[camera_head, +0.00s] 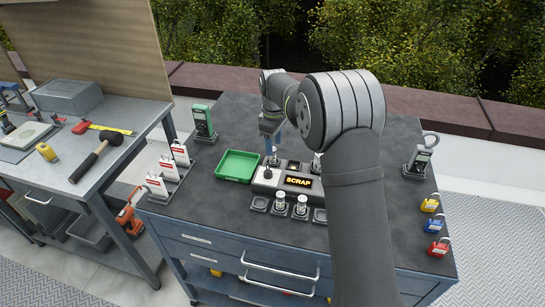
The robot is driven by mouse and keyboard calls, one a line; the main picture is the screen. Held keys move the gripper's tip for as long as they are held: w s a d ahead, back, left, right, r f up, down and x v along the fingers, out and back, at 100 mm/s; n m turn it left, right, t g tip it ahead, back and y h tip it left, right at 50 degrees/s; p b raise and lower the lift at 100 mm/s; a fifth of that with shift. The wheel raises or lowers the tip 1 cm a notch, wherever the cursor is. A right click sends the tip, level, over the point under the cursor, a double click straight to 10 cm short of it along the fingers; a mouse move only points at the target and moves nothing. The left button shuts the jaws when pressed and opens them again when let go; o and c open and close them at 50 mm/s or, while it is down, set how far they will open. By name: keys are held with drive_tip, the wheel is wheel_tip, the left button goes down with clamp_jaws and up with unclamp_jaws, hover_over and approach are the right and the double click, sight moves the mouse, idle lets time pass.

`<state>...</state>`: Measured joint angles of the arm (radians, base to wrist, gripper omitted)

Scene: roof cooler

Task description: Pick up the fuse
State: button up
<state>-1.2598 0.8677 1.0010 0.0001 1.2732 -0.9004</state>
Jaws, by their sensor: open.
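Small light-coloured cylinders that look like fuses stand upright on the grey workbench. One fuse (280,201) and a second fuse (301,205) stand side by side in small dark holders at the front. Another similar cylinder (316,161) shows behind the SCRAP box, partly hidden by my arm. My gripper (271,147) points down behind the box, right of the green tray. It is open. The fingertips are small and partly hidden, and I cannot tell whether anything is between them.
The box with a SCRAP label (298,182) stands beside an empty green tray (237,166). Padlocks (434,226) line the right edge. My arm covers the bench's right-centre.

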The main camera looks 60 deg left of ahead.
sight(273, 156)
drive_tip(key=shift+s+a+f, duration=0.1)
drive_tip(key=shift+f, duration=1.25)
drive_tip(key=shift+a+f, duration=0.1)
drive_tip(key=shift+f, duration=1.2)
clamp_jaws()
drive_tip(key=shift+r, duration=0.1)
